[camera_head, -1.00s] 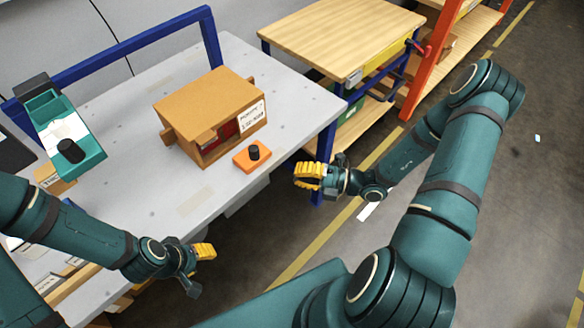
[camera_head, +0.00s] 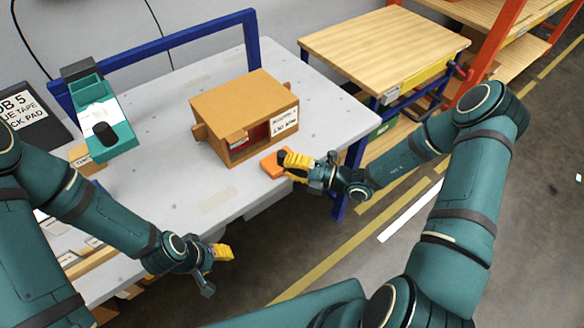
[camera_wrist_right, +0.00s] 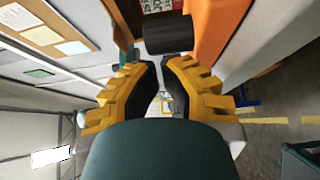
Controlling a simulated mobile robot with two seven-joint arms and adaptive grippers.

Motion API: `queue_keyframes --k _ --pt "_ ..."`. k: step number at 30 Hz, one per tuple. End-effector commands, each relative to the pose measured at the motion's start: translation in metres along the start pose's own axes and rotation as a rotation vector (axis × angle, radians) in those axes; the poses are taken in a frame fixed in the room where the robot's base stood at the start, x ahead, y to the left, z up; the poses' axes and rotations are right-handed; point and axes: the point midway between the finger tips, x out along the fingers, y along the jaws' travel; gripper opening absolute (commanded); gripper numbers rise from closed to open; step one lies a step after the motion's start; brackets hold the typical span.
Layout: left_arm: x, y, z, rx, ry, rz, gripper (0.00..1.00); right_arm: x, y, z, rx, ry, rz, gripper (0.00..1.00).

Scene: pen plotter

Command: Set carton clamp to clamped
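A small orange block (camera_head: 271,164) sits on the grey table in front of the brown carton (camera_head: 238,103). I take it to be the clamp's base. Its black knob (camera_wrist_right: 168,33) shows in the right wrist view, just beyond the fingertips; the orange block (camera_wrist_right: 212,24) is beside it. In the head view the knob is hidden by my right gripper (camera_head: 293,164). The right gripper's yellow fingers (camera_wrist_right: 164,68) stand apart with a narrow empty gap, not around the knob. My left gripper (camera_head: 218,262) hangs off the table's front edge, and its opening is unclear.
A teal device (camera_head: 107,124) with a black knob stands at the table's left. A blue frame (camera_head: 170,43) runs along the back. A wooden-topped workbench (camera_head: 385,42) stands to the right across a gap. The grey table (camera_head: 310,90) is bare around the carton.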

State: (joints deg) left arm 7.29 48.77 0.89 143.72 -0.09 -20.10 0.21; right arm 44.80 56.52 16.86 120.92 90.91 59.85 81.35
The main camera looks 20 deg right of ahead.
Motion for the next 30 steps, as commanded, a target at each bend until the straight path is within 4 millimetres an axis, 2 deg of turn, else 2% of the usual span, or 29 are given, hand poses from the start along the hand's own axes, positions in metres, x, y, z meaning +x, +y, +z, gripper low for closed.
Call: queue_keyframes --k 5,12,15,30 --pt "0.000 0.000 0.000 0.000 0.000 0.000 0.47 0.001 0.000 0.001 -0.001 0.001 0.000 0.00" --pt "-0.004 0.002 0.000 0.000 -0.002 0.000 0.47 0.032 0.001 0.021 -0.004 0.002 0.002 0.00" --pt "-0.004 0.002 0.000 -0.001 -0.002 0.000 0.47 0.038 0.000 0.025 -0.001 0.001 0.001 0.00" --pt "-0.010 0.004 0.001 -0.001 -0.004 0.000 0.47 0.034 0.002 0.022 0.000 0.002 0.000 0.00"
